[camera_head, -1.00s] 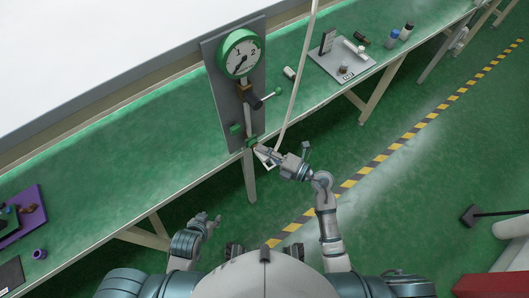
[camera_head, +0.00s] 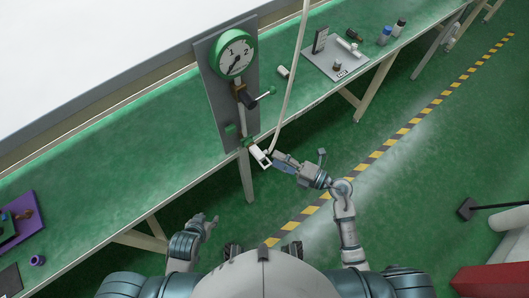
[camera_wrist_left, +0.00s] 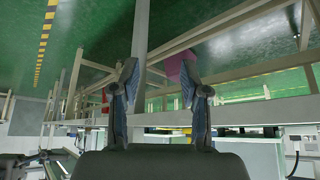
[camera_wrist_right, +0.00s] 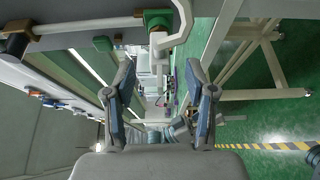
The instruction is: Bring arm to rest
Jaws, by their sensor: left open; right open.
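My right gripper (camera_head: 277,164) is open in the head view, just to the right of and below a white hose coupling (camera_head: 260,155). The coupling sits at the green fitting (camera_head: 247,142) at the bottom of the gauge panel. In the right wrist view the open fingers (camera_wrist_right: 160,85) are empty, with the white coupling (camera_wrist_right: 182,22) beyond them, apart from them. My left gripper (camera_head: 209,222) is low in front of the bench. In the left wrist view its fingers (camera_wrist_left: 160,85) are spread, with nothing between them.
A gauge panel with a green-rimmed dial (camera_head: 234,54) and a valve handle (camera_head: 262,97) stands at the bench (camera_head: 120,175). A white hose (camera_head: 292,85) rises from the coupling. A grey tray (camera_head: 335,57) stands further right.

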